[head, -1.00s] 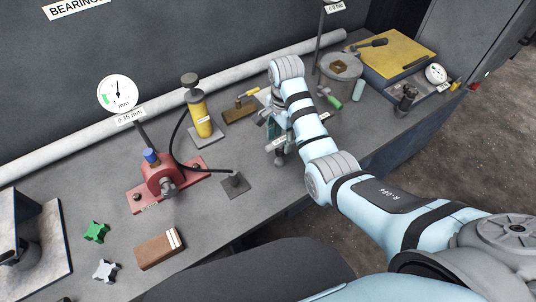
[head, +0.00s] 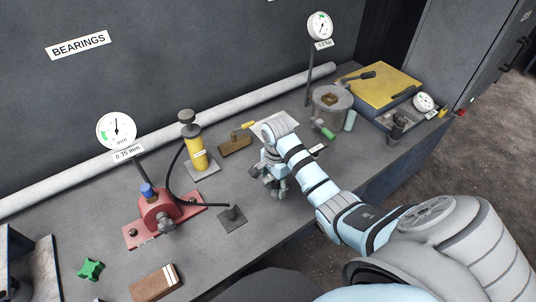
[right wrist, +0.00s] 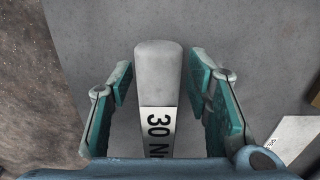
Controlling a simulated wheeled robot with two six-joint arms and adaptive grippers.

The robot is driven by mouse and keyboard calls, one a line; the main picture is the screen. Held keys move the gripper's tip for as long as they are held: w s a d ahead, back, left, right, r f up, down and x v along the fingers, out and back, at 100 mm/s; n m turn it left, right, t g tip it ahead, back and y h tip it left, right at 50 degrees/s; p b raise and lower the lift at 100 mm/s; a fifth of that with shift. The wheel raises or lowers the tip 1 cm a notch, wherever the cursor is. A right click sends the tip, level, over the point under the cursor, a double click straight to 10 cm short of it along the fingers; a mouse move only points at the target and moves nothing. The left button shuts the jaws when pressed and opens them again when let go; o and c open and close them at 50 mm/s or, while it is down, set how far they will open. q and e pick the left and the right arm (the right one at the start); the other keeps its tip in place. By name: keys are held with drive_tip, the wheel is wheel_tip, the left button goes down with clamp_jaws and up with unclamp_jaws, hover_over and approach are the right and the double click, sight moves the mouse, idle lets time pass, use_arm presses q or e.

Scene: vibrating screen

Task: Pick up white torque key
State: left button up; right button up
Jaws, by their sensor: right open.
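A pale grey-white bar with a white label reading "30 N" (right wrist: 156,75), which looks like the white torque key, lies between the fingers of my right gripper in the right wrist view. The rest of its label is cut off by the gripper body. My right gripper (right wrist: 160,85) is open, with a teal-padded finger on each side of the bar and gaps between. In the head view my right gripper (head: 276,186) hangs low over the bench, and I cannot make out the bar there. My left gripper is not in view.
A red fixture (head: 158,215) and yellow cylinder (head: 195,152) stand left of the gripper. A grey pot (head: 331,103) and yellow plate (head: 380,87) are at the right. A green piece (head: 91,269) and brown block (head: 154,283) lie front left.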

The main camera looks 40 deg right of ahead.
drive_tip(key=shift+s, duration=0.1)
clamp_jaws()
drive_tip(key=shift+r, duration=0.15)
